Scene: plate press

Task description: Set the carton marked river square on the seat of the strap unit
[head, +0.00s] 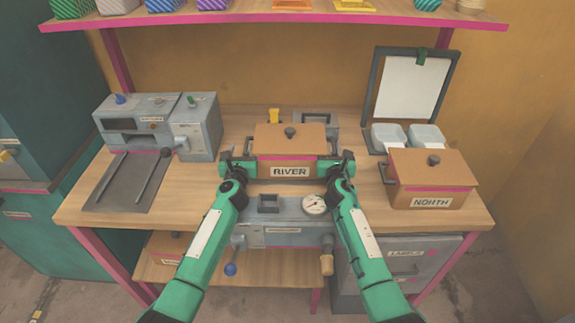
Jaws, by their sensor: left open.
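The carton marked RIVER (291,143) is an orange-brown box with a dark knob on its lid and a pink band, in the middle of the table. My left gripper (238,166) is at its left side, with its jaws spread. My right gripper (335,166) is at its right side and also looks spread. Whether either touches the carton is hard to tell. No readable label marks the strap unit. A grey unit with a gauge and a square opening (268,204) is just in front of the carton. Another grey frame (316,118) is partly hidden behind it.
A grey machine (158,122) with a dark railed plate (128,182) stands at the left. A carton marked NORTH (431,172) is at the right, before two pale bins (407,135) and a white board (411,88). A shelf (275,17) hangs above.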

